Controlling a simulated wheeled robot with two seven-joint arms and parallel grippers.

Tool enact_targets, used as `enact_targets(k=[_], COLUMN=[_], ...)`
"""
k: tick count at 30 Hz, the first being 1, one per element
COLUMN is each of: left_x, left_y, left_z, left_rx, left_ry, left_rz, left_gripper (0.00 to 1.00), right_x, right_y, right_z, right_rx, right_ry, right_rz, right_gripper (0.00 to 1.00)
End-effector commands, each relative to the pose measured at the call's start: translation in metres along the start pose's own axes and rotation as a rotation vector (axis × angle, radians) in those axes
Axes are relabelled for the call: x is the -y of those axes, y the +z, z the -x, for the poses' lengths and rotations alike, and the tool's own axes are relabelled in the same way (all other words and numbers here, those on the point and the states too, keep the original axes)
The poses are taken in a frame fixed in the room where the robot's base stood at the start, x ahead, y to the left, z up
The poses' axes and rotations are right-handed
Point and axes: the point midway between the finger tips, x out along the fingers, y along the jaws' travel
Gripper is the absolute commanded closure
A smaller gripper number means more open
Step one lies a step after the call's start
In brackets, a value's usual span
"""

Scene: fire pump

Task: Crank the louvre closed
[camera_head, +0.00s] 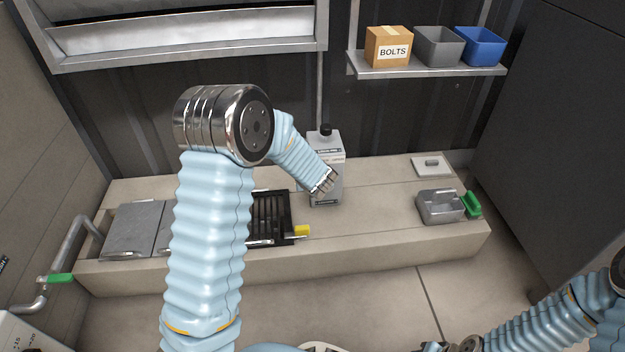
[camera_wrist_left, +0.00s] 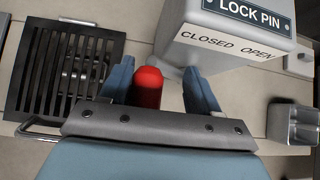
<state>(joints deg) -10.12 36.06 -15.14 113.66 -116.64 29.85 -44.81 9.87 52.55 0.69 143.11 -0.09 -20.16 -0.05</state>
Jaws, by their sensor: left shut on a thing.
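The louvre (camera_head: 190,32) is the pale slatted panel in a metal frame at the upper left of the head view. The grey crank box (camera_head: 326,150) stands on the bench below it. The wrist view shows this box (camera_wrist_left: 235,40) with "LOCK PIN" and "CLOSED OPEN" labels. My left gripper (camera_wrist_left: 158,88) is shut on a red crank handle (camera_wrist_left: 147,88), beside the box's lower left side. In the head view my left gripper (camera_head: 325,184) is in front of the box and hides the handle. My right gripper (camera_head: 440,347) is only partly visible at the bottom edge, its jaws unclear.
A black grate (camera_head: 270,212) with a yellow tab (camera_head: 302,231) lies left of the box. A metal bin (camera_head: 438,207) stands at the bench's right, near a green part (camera_head: 472,204). A shelf (camera_head: 430,70) holds a bolts box and two bins. The bench between box and bin is clear.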

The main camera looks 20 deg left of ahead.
Motion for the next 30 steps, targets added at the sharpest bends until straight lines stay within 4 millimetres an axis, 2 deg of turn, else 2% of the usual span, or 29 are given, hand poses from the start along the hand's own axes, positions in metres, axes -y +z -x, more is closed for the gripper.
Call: enact_targets(k=[14,30], left_x=[0.002,-0.013], left_y=[0.002,-0.001], left_z=[0.003,0.042], left_rx=[0.003,0.004], left_ry=[-0.006,-0.007], left_rz=[0.0,0.001], left_gripper=[0.43,0.43], right_x=[0.0,0.001], right_y=[0.0,0.0], right_z=[0.001,0.003], right_rx=[0.0,0.0], right_ry=[0.0,0.0], right_rz=[0.0,0.0], right_gripper=[0.57,0.57])
